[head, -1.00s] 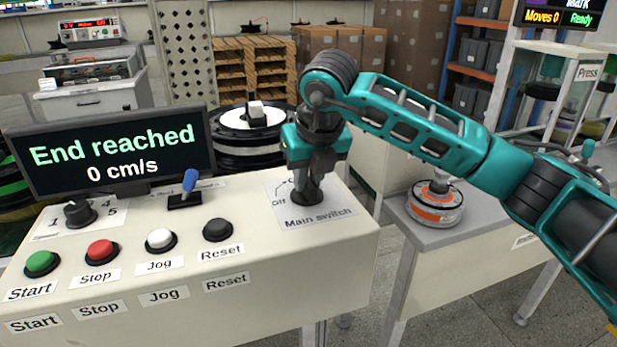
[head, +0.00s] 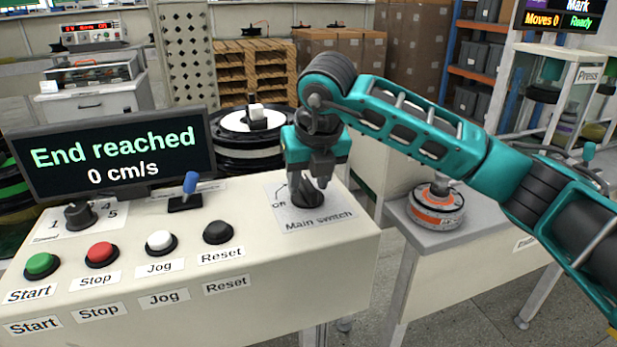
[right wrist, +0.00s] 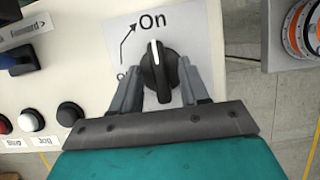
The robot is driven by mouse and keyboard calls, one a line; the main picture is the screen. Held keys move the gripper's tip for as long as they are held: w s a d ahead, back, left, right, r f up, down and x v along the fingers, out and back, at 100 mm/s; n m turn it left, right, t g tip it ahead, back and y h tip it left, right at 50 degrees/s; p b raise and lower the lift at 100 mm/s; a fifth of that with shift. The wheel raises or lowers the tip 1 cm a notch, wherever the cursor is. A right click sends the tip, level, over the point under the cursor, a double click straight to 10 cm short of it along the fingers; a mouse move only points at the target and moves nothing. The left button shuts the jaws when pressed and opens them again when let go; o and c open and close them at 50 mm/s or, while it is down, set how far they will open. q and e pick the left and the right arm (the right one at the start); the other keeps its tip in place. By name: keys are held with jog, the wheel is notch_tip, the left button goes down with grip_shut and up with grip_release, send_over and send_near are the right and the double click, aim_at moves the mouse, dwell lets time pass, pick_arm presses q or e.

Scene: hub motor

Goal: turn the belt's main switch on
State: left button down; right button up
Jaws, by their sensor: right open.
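The main switch (head: 307,195) is a black rotary knob on a white label plate at the right end of the control panel (head: 340,262). In the right wrist view the knob (right wrist: 158,72) has a white pointer line that points up toward the word "On". My right gripper (head: 315,180) is above the switch, fingers downward. In the wrist view its two fingers (right wrist: 163,85) stand apart on both sides of the knob's lower part. I cannot tell whether either finger touches it. My left gripper is not in view.
The panel also holds a speed dial (head: 79,215), a blue lever (head: 188,187) and several push buttons, including the black Reset button (head: 217,232). The screen (head: 112,153) reads "End reached, 0 cm/s". An orange hub motor (head: 436,208) stands on the table at right.

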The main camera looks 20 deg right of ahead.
jog(key=shift+r, duration=0.1)
jog(key=p+v, duration=0.1)
jog(key=v, duration=1.1)
jog(key=shift+s+r, duration=0.25)
jog(key=shift+r, duration=0.05)
